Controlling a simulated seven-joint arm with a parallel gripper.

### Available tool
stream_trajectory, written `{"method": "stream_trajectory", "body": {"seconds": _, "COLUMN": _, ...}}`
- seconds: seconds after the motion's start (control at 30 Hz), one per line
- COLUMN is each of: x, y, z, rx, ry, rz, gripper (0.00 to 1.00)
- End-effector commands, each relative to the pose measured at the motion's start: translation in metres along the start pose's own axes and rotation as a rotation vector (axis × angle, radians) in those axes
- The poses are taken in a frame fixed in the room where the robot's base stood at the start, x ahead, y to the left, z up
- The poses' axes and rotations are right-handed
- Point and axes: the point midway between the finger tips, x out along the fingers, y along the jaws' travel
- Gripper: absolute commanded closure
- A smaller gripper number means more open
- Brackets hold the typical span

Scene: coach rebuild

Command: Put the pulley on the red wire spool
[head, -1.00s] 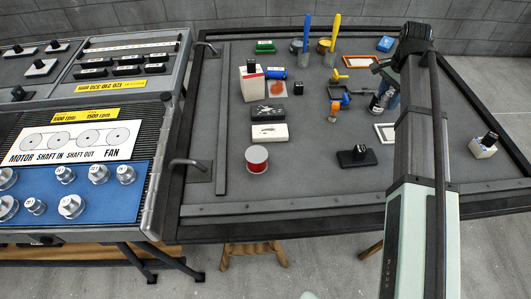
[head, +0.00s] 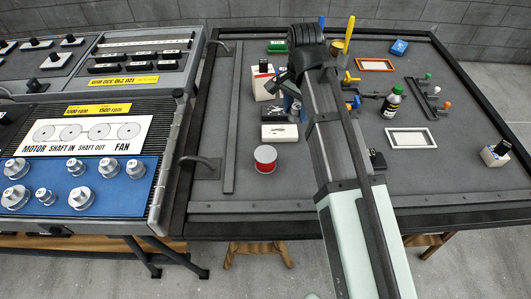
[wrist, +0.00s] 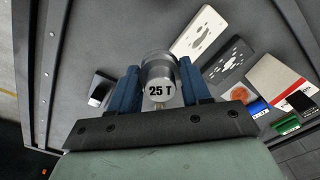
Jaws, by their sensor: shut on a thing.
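The red wire spool (head: 265,168), red with a pale top, stands upright on the dark table in the head view. I cannot make it out in the wrist view. My gripper (wrist: 158,86) has blue fingers shut on a silver pulley (wrist: 161,88) marked "25 T". In the head view my gripper (head: 292,108) is above the table, behind and slightly right of the spool, and apart from it. The pulley is hard to make out there.
A white block (head: 280,133) lies just behind the spool. A white box with a red stripe (head: 262,85) stands farther back. More silver pulleys (head: 80,198) sit on the blue panel at left. A small bottle (head: 393,100) and a white frame (head: 411,139) are at right. Table left of the spool is clear.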

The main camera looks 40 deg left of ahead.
Motion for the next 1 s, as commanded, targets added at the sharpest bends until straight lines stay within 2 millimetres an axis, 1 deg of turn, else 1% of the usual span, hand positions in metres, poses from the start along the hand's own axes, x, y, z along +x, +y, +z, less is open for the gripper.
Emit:
{"method": "stream_trajectory", "body": {"seconds": 0.03, "x": -0.001, "y": -0.004, "z": 0.018, "rx": -0.027, "ry": 0.0, "rz": 0.0, "gripper": 0.85}}
{"method": "stream_trajectory", "body": {"seconds": 0.1, "x": -0.002, "y": -0.01, "z": 0.036, "rx": -0.056, "ry": 0.0, "rz": 0.0, "gripper": 0.85}}
{"method": "stream_trajectory", "body": {"seconds": 0.2, "x": -0.003, "y": -0.016, "z": 0.059, "rx": -0.093, "ry": 0.0, "rz": -0.001, "gripper": 0.85}}
{"method": "stream_trajectory", "body": {"seconds": 0.3, "x": -0.005, "y": -0.021, "z": 0.076, "rx": -0.12, "ry": 0.001, "rz": -0.001, "gripper": 0.85}}
{"method": "stream_trajectory", "body": {"seconds": 0.4, "x": -0.006, "y": -0.023, "z": 0.088, "rx": -0.139, "ry": 0.0, "rz": -0.001, "gripper": 0.85}}
{"method": "stream_trajectory", "body": {"seconds": 0.53, "x": -0.005, "y": -0.025, "z": 0.095, "rx": -0.151, "ry": 0.0, "rz": 0.0, "gripper": 0.85}}
{"method": "stream_trajectory", "body": {"seconds": 0.67, "x": 0.005, "y": -0.025, "z": 0.097, "rx": -0.154, "ry": -0.001, "rz": 0.001, "gripper": 0.85}}
{"method": "stream_trajectory", "body": {"seconds": 1.0, "x": 0.051, "y": -0.024, "z": 0.097, "rx": -0.153, "ry": -0.001, "rz": 0.002, "gripper": 0.85}}
